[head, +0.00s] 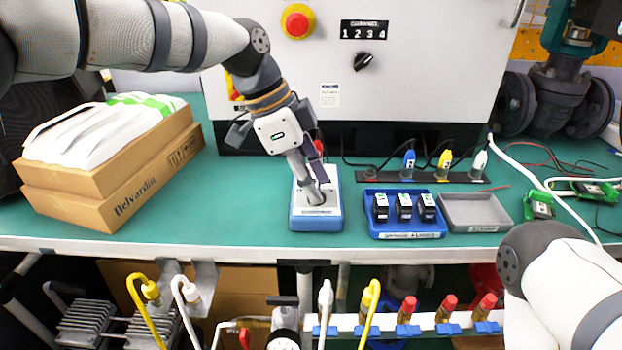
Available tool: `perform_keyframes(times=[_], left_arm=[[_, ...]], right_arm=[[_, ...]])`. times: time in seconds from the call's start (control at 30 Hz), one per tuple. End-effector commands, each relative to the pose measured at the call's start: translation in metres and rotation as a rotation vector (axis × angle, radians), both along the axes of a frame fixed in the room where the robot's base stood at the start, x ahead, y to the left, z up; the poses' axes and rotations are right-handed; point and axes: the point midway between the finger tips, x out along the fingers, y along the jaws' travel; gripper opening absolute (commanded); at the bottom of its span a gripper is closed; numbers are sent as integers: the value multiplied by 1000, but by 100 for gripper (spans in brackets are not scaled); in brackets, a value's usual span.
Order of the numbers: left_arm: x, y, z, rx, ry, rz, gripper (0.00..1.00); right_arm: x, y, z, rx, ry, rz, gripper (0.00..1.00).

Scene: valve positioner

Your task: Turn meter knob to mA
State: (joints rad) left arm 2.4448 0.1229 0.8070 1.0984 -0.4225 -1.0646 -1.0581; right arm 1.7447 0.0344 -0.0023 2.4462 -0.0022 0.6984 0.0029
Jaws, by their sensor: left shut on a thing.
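The meter (316,224) is a blue-edged box with a pale face on the green bench, a little left of the blue tray. My left gripper (316,196) reaches down onto its face and is shut on the meter's knob, which is mostly hidden by the fingers. The knob's pointer and the mA mark cannot be read here. My right arm (565,285) comes in at the lower right; its gripper is out of the picture.
A blue tray (405,236) with several black blocks and an empty grey tray (476,226) stand right of the meter. Cardboard boxes (110,205) are at left. A grey cabinet (420,75) stands behind. Cables (530,170) lie at right.

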Motion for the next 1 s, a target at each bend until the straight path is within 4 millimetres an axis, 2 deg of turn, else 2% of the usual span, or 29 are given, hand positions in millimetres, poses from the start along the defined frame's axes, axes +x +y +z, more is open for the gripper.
perform_keyframes(times=[0.03, 0.1, 0.13, 0.47, 0.57, 0.8, 1.0], left_arm=[[-1, 0, -2, 3, 3, -1, 32], [-1, 0, -2, 3, 3, -1, 48], [-1, 0, -2, 3, 3, -1, 50], [0, 2, 5, 1, -1, 1, 50], [1, 10, 24, 1, -4, 2, 50], [0, 34, 83, 1, -2, 2, 50], [0, 45, 107, 3, 1, 1, 50]], right_arm=[[0, 0, 0, 0, 0, 0, 40], [0, 0, 0, 0, 0, 0, 40], [0, 0, 0, 0, 0, 0, 40], [0, 0, 0, 0, 0, 0, 40], [0, 0, 0, 0, 0, 0, 40], [0, 0, 0, 0, 0, 0, 40], [0, 0, 0, 0, 0, 0, 40]])
